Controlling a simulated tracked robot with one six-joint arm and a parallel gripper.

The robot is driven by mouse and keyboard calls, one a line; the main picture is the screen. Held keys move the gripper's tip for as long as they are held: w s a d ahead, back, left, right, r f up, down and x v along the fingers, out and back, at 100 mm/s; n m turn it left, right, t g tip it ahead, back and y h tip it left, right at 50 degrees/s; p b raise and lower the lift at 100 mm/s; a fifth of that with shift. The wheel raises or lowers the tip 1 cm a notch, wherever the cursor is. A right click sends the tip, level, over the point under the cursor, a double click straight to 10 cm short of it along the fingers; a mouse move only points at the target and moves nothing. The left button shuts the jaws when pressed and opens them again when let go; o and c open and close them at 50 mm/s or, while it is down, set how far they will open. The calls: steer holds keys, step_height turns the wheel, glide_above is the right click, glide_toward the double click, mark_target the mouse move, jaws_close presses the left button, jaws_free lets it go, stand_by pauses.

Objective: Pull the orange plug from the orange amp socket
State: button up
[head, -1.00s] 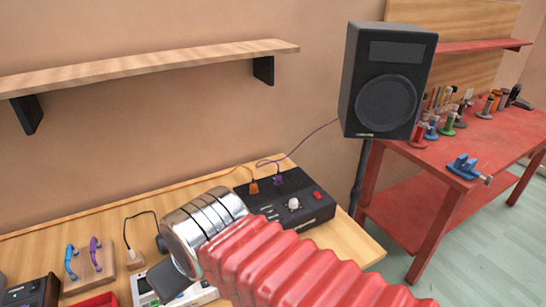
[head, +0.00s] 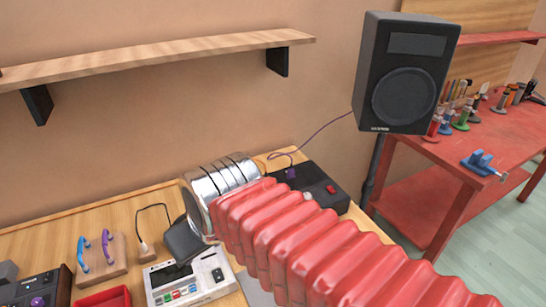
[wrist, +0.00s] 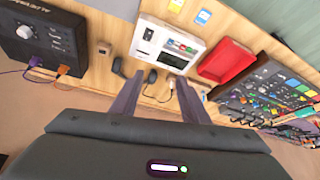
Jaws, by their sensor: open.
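The black amp (head: 326,187) stands at the back of the wooden bench, partly behind my red arm in the head view. The orange plug (wrist: 63,71) sits in the amp's side in the wrist view; in the head view my arm hides it. A purple plug (wrist: 37,61) sits next to it, and also shows in the head view (head: 291,173). My gripper (wrist: 157,88) is open and empty, with its two fingers apart over the bench. The orange plug is well to the left of the fingers in the wrist view.
A white device (wrist: 166,45) and a red tray (wrist: 226,61) lie near the gripper. A mixer (wrist: 275,95) lies to the right in the wrist view. A speaker (head: 404,75) stands right of the bench, and a shelf (head: 160,60) hangs above it.

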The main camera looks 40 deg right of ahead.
steer(key=w+d+m+g, duration=0.1)
steer(key=w+d, duration=0.7)
steer(key=d, duration=0.4)
steer(key=w+d+m, duration=0.1)
steer(key=w+d, duration=0.6)
steer(key=d, duration=0.4)
steer(key=w+d+f+m+h, duration=0.1)
steer(key=d+f, duration=0.3)
steer(key=d, duration=0.7)
steer(key=shift+w+d+f, duration=0.15)
steer(key=shift+w+d, duration=0.1)
steer(key=shift+d, duration=0.05)
steer(key=x, duration=1.3)
steer(key=shift+f, duration=0.4)
steer(key=shift+c, duration=0.2)
